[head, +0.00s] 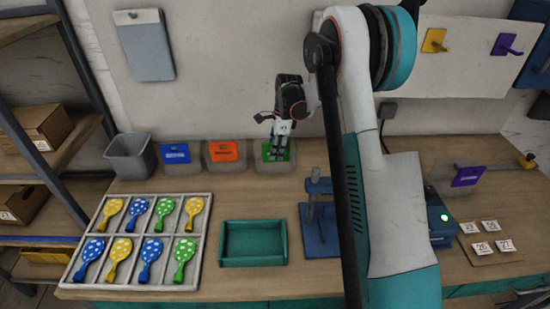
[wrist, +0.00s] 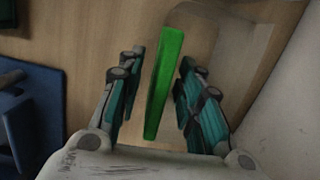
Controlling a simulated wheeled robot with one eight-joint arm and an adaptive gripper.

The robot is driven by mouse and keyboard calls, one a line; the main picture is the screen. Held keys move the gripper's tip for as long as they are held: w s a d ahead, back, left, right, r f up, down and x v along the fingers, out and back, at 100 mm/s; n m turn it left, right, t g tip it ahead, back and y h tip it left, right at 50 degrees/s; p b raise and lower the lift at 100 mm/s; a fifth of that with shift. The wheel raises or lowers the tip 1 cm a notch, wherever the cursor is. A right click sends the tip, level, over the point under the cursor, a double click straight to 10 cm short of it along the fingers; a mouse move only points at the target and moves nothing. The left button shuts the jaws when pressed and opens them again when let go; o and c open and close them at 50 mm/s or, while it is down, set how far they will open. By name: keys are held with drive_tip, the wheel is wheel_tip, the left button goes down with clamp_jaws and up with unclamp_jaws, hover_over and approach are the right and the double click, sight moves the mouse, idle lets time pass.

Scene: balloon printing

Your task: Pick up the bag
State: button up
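Three clear bags with coloured tops stand along the wall at the back of the table in the head view: a blue-topped bag (head: 174,154), an orange-topped bag (head: 223,151) and a green-topped bag (head: 267,156). My gripper (head: 279,148) points down at the green-topped bag and partly covers its top. In the wrist view the green top (wrist: 165,85) stands between the two open fingers of my gripper (wrist: 160,78), with a gap on both sides. The clear body of this bag (wrist: 215,45) shows faintly beyond.
A white divided tray (head: 130,289) holds several spotted balloon shapes. A teal tray (head: 253,261) is empty. A grey bin (head: 130,158) is at the left.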

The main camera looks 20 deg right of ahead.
drive_tip(key=shift+f, duration=0.55)
clamp_jaws()
drive_tip(key=shift+r, duration=0.2)
